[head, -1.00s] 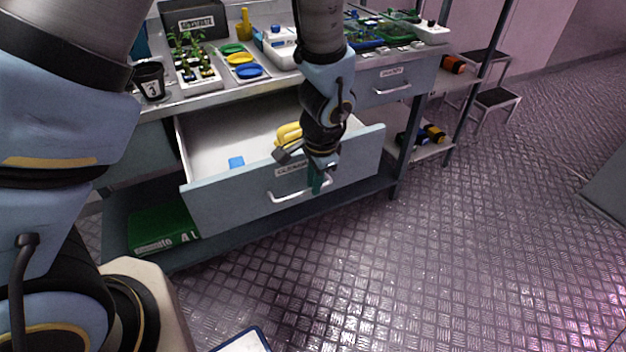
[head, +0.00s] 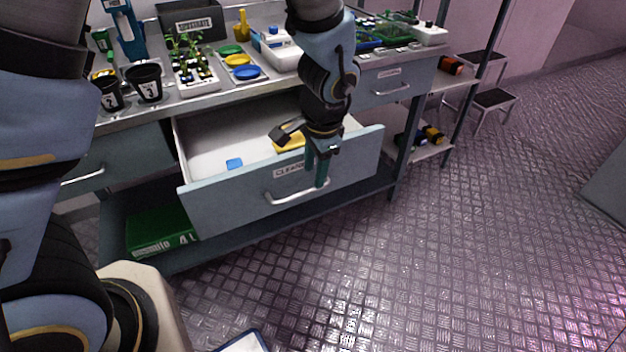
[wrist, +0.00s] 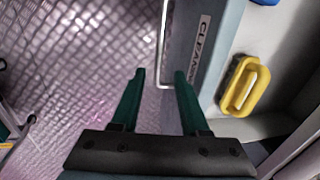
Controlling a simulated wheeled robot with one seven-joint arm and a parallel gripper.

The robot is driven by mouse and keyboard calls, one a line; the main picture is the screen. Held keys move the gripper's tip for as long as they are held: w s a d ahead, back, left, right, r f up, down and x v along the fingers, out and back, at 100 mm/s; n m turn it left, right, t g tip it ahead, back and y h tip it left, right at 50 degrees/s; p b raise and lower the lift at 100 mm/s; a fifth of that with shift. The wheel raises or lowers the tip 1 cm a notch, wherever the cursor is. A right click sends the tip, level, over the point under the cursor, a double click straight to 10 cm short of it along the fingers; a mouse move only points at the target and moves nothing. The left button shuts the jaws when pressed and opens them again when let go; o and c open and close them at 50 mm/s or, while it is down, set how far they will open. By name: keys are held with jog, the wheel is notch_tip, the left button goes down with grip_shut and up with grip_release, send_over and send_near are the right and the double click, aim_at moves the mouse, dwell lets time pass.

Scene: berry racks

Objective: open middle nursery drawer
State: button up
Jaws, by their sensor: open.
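The middle drawer (head: 225,205) under the workbench stands pulled out, with a label reading "CLEAN…" and a metal bar handle (head: 283,200) on its blue-grey front. My gripper (head: 322,182) points down in front of the drawer front, at the right end of the handle. In the wrist view its two green fingers (wrist: 160,76) are open, and the handle (wrist: 163,50) shows in the gap between them; I cannot tell if they touch it. A yellow object (wrist: 243,87) with a grip and a blue item (head: 234,164) lie inside the drawer. My arm hides part of its interior.
The bench top holds black cups (head: 147,82), a seedling tray (head: 196,80) and coloured dishes (head: 242,72). A closed drawer (head: 388,88) is at right. A green box (head: 155,232) lies on the lower shelf. The metal floor in front at right is clear.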

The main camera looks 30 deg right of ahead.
notch_tip(320, 180, up, 6)
jog(key=s, duration=0.1)
jog(key=shift+s+a, duration=0.1)
dwell(0.5)
jog(key=w+a+n, duration=0.1)
jog(key=w+a, duration=0.1)
jog(key=w+a+n, duration=0.1)
jog(key=w+a, duration=0.1)
jog(key=w+a+r+n, duration=0.1)
jog(key=w+a, duration=0.1)
jog(key=w, duration=0.1)
jog(key=shift+a+r+n, duration=0.1)
jog(key=shift+a+n, duration=0.3)
jog(key=w+a+r+n, duration=0.1)
jog(key=w+a+n, duration=0.2)
jog(key=a+n, duration=0.4)
jog(key=w+a+r+n, duration=0.2)
jog(key=a+n, duration=0.5)
jog(key=a, duration=1.4)
jog(key=shift+w+a+g, duration=0.2)
jog(key=shift+w+g, duration=0.1)
jog(key=shift+w, duration=0.25)
jog(key=shift+d, duration=0.15)
